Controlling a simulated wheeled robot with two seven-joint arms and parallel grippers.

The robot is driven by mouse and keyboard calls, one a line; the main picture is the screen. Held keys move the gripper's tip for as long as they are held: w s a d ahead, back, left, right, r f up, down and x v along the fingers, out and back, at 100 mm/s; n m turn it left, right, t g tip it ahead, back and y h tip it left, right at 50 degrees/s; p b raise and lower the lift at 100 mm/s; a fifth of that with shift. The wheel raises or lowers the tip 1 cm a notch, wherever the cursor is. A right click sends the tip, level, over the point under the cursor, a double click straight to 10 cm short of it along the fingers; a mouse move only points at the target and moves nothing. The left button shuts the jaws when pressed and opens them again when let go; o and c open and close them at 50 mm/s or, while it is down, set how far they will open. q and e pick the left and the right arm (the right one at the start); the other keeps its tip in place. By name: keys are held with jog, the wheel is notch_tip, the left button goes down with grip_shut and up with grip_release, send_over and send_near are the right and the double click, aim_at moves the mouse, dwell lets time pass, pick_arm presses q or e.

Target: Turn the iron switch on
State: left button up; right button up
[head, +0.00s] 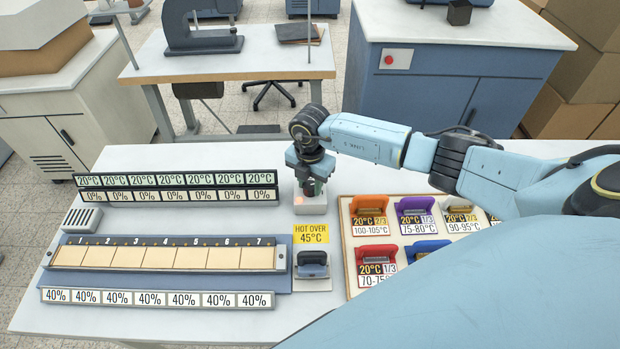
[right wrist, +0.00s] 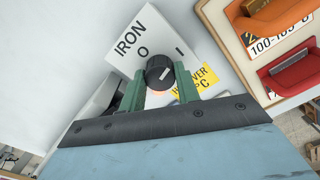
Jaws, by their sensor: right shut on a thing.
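The iron switch is a black round knob (right wrist: 159,72) on a white box marked IRON, O and I (right wrist: 126,60). In the right wrist view a pale mark on the knob slants toward the upper right, on the I side. My right gripper (right wrist: 157,93) has its green fingers on either side of the knob and is shut on it. In the head view this gripper (head: 313,186) points down over the white switch box (head: 309,208), hiding most of the knob. A small reddish light (head: 298,200) shows on the box. The iron (head: 312,264) rests below the yellow HOT OVER 45°C sign (head: 311,233). My left gripper is not in view.
A tray (head: 345,250) of coloured stamp blocks with temperature labels lies to the right, under my right arm. To the left are the display rows (head: 175,179), a numbered strip of pale panels (head: 163,257) and a row of 40% labels (head: 157,298). Bare white table lies between.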

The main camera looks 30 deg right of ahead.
aim_at(310, 184)
jog(key=shift+w+d+r+m+p, duration=0.1)
jog(key=shift+m+p, duration=0.2)
jog(key=shift+m, duration=0.35)
jog(key=shift+r+m+p, duration=0.1)
jog(key=shift+m+p, duration=0.15)
jog(key=shift+m, duration=0.4)
jog(key=shift+f, duration=0.1)
jog(key=o, duration=1)
notch_tip(310, 184, up, 13)
jog(key=shift+r+b, duration=0.2)
jog(key=shift+b, duration=0.15)
